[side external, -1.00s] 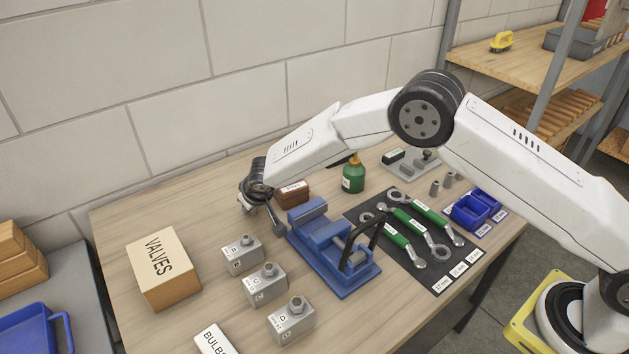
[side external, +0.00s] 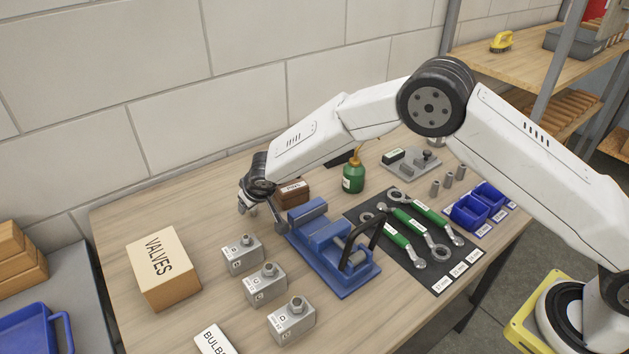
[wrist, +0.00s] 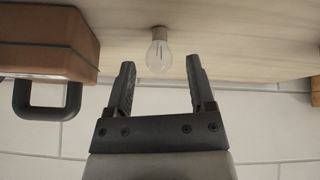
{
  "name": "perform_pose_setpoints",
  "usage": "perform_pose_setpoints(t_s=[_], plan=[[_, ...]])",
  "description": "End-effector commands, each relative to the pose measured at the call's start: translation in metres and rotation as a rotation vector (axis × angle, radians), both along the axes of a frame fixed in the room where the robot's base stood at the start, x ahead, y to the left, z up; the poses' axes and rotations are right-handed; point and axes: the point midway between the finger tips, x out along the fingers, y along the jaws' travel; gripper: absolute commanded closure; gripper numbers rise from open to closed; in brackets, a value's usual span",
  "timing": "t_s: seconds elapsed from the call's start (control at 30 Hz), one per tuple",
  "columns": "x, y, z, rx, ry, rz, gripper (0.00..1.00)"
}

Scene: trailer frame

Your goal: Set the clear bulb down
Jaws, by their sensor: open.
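The clear bulb (wrist: 159,52) shows in the wrist view, its glass end toward my gripper and its metal cap against the wooden table. It appears to stand on the table by its cap. My gripper (wrist: 160,75) is open, with one finger on each side of the bulb's line and a visible gap to both. The bulb sits just beyond the fingertips. In the side view my gripper (side external: 260,212) is low over the table, left of the blue vise (side external: 330,240); I cannot make out the bulb there.
A brown case (wrist: 45,42) with a dark handle is close beside my gripper; it also shows behind the vise (side external: 293,194). Grey blocks (side external: 243,254) stand in front, a VALVES box (side external: 163,270) at left. The wall is close behind.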

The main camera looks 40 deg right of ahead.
Motion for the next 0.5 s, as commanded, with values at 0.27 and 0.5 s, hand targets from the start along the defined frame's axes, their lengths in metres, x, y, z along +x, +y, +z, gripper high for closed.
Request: perform_pose_setpoints(t_s=[0.27, 0.5], plan=[[-0.017, 0.001, 0.028, 0.000, -0.002, 0.000, 0.30], [-0.032, 0.001, 0.052, -0.001, -0.001, 0.000, 0.30]])
